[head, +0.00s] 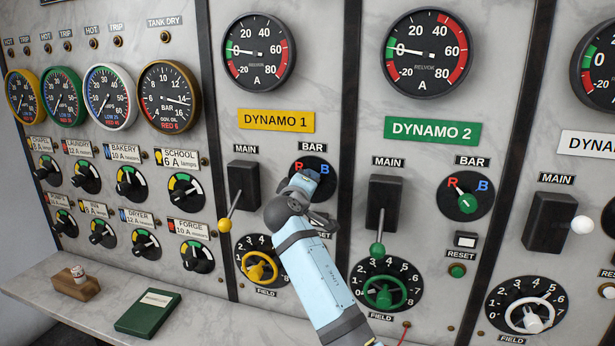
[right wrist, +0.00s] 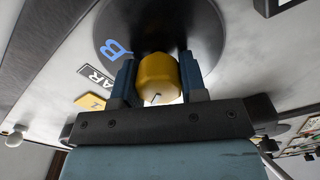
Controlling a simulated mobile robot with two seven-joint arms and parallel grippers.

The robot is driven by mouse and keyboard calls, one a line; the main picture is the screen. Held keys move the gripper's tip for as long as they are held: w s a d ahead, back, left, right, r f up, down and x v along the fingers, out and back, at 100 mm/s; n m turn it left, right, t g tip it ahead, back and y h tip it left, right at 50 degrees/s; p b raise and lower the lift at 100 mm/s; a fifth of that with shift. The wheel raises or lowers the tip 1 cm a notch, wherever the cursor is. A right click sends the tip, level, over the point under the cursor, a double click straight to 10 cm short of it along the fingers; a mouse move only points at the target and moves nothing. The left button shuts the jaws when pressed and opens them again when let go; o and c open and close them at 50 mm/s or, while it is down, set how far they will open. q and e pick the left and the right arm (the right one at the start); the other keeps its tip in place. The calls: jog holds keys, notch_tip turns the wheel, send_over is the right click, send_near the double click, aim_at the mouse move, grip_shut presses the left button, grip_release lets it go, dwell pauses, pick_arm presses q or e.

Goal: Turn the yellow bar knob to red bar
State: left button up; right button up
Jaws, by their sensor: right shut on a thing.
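The yellow bar knob (right wrist: 158,78) shows in the right wrist view on its black round dial (right wrist: 205,30), with a blue B beside it. My right gripper (right wrist: 157,85) is shut on the knob, one blue finger on each side. In the head view my right gripper (head: 303,183) covers the middle of the DYNAMO 1 BAR dial (head: 312,164), so the knob and most of its letters are hidden there. A part of the red mark shows at the dial's upper left. Which way the knob points is hard to tell. My left gripper is not in view.
The yellow-ended MAIN lever (head: 225,225) and yellow field wheel (head: 259,267) are close to my right arm. To the right are the green bar knob (head: 467,203) and green MAIN lever (head: 377,248). A shelf below holds a green book (head: 148,312).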

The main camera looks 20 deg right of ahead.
jog(key=shift+r+n+p, duration=0.2)
jog(key=shift+n+p, duration=0.35)
jog(key=shift+n, duration=0.25)
jog(key=o, duration=0.8)
jog(key=shift+o, duration=0.7)
jog(key=shift+f, duration=0.15)
